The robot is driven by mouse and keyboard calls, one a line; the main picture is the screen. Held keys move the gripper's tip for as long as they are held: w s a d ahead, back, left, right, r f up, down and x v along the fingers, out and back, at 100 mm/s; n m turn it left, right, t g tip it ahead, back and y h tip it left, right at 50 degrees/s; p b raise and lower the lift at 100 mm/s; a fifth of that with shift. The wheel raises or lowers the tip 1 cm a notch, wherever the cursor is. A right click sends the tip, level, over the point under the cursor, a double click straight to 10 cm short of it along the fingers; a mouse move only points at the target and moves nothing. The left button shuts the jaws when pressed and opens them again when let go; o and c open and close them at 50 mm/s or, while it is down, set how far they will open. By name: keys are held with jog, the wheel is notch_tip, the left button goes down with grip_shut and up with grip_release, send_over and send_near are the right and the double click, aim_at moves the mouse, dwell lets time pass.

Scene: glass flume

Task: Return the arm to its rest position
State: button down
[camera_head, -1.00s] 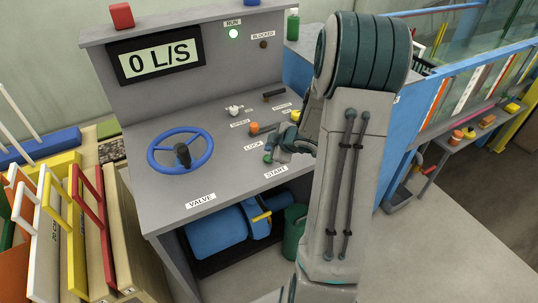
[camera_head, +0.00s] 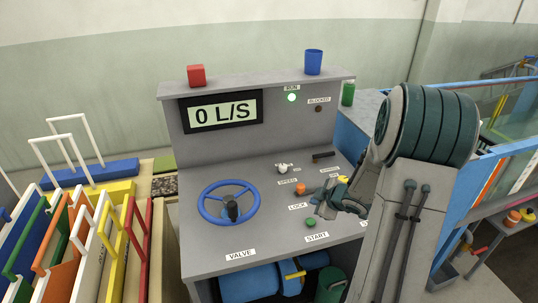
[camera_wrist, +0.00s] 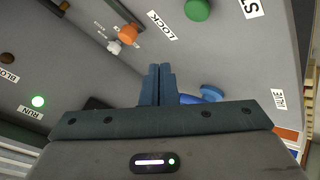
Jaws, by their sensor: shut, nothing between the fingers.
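My arm (camera_head: 410,210) reaches up from the lower right in the head view and bends down toward the grey control desk. My gripper (camera_head: 320,201) is over the right part of the desk, near the green start button (camera_head: 311,222) and the orange knob (camera_head: 299,188). In the wrist view the two fingers of my gripper (camera_wrist: 158,72) are together, with nothing between them. They appear apart from the controls, with the orange knob (camera_wrist: 128,34) and green button (camera_wrist: 197,9) beyond them.
The desk (camera_head: 215,263) carries a blue valve wheel (camera_head: 203,207), a display reading 0 L/S (camera_head: 222,112) and a lit green RUN lamp (camera_head: 292,97). A red block (camera_head: 196,75) and blue cup (camera_head: 313,62) stand on top. Colourful framed panels (camera_head: 75,245) stand at left.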

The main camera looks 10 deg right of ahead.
jog(key=s+a+r+m+g+h, duration=0.1)
jog(key=s+a+r+m+h, duration=0.2)
jog(key=r, duration=0.4)
jog(key=s+a+r+m+g+h, duration=0.1)
jog(key=s+r+m+h, duration=0.25)
jog(key=s+r, duration=0.2)
jog(key=s+a+r+m+g+y, duration=0.3)
jog(key=s+a, duration=0.9)
jog(key=s, duration=0.4)
jog(key=shift+r+m+y+b, duration=0.15)
jog(key=shift+m+y+b, duration=0.4)
jog(key=shift+m, duration=0.6)
